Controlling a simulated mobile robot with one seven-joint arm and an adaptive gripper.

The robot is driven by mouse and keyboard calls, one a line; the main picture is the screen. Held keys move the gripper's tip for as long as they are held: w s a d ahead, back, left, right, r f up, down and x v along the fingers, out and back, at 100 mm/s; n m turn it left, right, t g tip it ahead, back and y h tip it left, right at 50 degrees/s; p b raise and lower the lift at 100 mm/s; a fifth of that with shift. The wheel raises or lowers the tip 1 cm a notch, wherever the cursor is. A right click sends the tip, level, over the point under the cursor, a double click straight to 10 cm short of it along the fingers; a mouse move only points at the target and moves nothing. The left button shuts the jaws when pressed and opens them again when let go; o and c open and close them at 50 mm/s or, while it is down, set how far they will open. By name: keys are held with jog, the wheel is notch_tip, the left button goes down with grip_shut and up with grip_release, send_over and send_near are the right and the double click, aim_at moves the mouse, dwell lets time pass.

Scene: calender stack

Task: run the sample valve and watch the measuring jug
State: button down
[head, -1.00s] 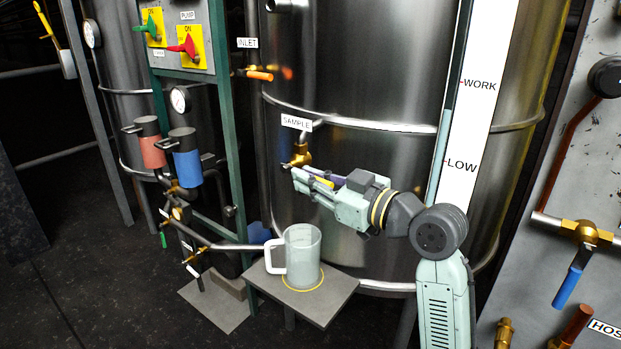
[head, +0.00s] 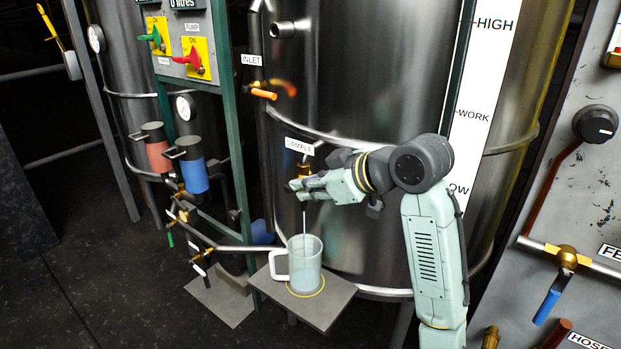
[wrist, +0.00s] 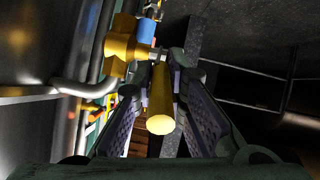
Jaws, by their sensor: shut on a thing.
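The brass sample valve (head: 304,170) sticks out of the tank under the SAMPLE label (head: 300,146). In the wrist view, its body (wrist: 120,50) is at upper left, with its yellow handle (wrist: 161,100) between my fingers. My gripper (head: 297,190) is shut on that handle; its fingers hide most of the handle in the head view. A thin pale stream (head: 304,222) falls from below the valve into the measuring jug (head: 305,262). The clear jug stands upright, handle to the left. Pale liquid shows inside; I cannot read its level.
The jug stands on a small grey shelf (head: 325,312) inside a yellow ring. A pipe rack with red and blue cylinders (head: 190,170) stands to the left. The tank's level strip (head: 480,100) is behind my arm. A panel with a blue-handled valve (head: 550,300) is at right.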

jog(key=shift+a, duration=0.1)
dwell(0.3)
jog(key=c, duration=1.6)
grip_release()
jog(key=shift+r, duration=0.1)
jog(key=v, duration=1.2)
jog(key=shift+a+r, duration=0.1)
dwell(4.2)
